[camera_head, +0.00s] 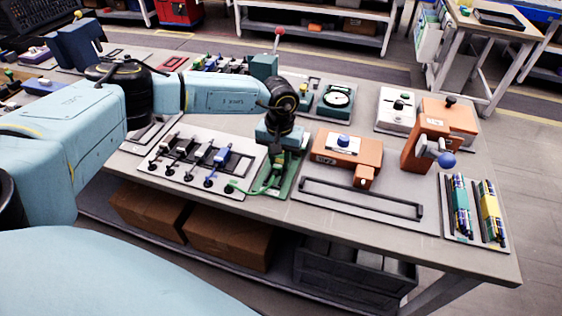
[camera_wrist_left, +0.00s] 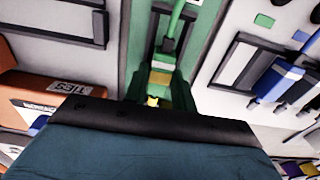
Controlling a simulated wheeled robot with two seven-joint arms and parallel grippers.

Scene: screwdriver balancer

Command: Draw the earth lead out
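The green earth lead (camera_head: 262,188) lies along a green panel (camera_head: 291,172) near the table's front edge, its cable curving left toward the neighbouring board. In the left wrist view a green plug body (camera_wrist_left: 172,28) with a yellow band stands out over the panel's dark frame. My left gripper (camera_head: 278,146) is directly above the panel's back part, pointing down. Its fingertips are hidden, so I cannot tell whether they touch the lead. In the left wrist view its dark edge and teal housing fill the bottom. My right gripper is not in view.
A white board with several plugged leads (camera_head: 198,158) lies left of the panel. An orange device (camera_head: 347,152) stands to its right, behind a black bar handle (camera_head: 360,198). A round gauge (camera_head: 336,97) is behind. Two marker trays (camera_head: 475,208) are at the far right.

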